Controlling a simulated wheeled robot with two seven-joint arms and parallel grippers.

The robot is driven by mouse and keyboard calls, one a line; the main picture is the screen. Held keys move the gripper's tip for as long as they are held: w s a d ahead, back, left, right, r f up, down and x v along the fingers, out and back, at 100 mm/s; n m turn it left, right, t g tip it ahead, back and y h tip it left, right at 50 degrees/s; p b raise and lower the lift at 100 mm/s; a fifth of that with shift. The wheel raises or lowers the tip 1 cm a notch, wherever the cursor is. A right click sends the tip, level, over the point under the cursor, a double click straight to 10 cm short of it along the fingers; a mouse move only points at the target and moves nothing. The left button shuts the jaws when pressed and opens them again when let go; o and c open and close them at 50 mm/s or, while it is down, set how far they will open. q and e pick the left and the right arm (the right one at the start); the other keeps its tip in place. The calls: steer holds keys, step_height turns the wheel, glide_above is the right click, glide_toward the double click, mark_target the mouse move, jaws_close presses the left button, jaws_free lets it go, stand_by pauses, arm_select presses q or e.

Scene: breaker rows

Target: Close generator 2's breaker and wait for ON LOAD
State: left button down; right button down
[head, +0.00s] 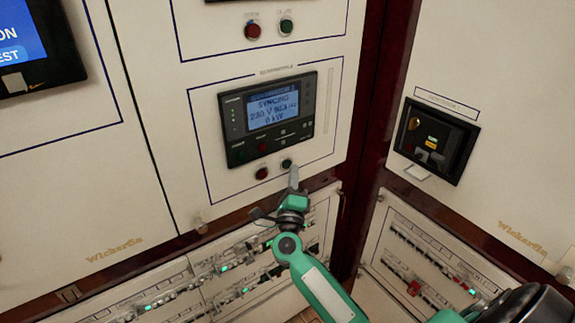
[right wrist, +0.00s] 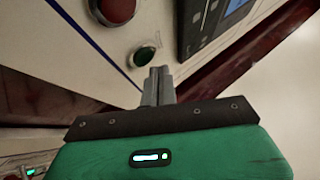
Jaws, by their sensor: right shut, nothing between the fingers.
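The generator control panel (head: 268,117) is on the white cabinet front in the head view. Its blue screen (head: 273,110) reads "SYNCING", a voltage line that looks like 230 V with a blurred frequency, and "0 kW". Below it sit a red button (head: 262,173) and a green button (head: 286,163). My right gripper (head: 293,178) is shut and empty, its tips just below and beside the green button. In the right wrist view the closed fingertips (right wrist: 158,72) point toward the green button (right wrist: 144,55), with a small gap showing. The red button (right wrist: 117,9) is beyond it. My left gripper is out of view.
Another panel with a red button (head: 253,30) and green button (head: 286,27) is above. A dark breaker unit (head: 437,140) is on the right cabinet. Rows of breakers with green lights (head: 223,268) run below. A dark red frame post (head: 378,100) separates the cabinets.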

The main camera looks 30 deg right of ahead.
steer(key=shift+s+d+p, duration=0.2)
steer(key=shift+s+p, duration=0.45)
steer(key=shift+s, duration=1.9)
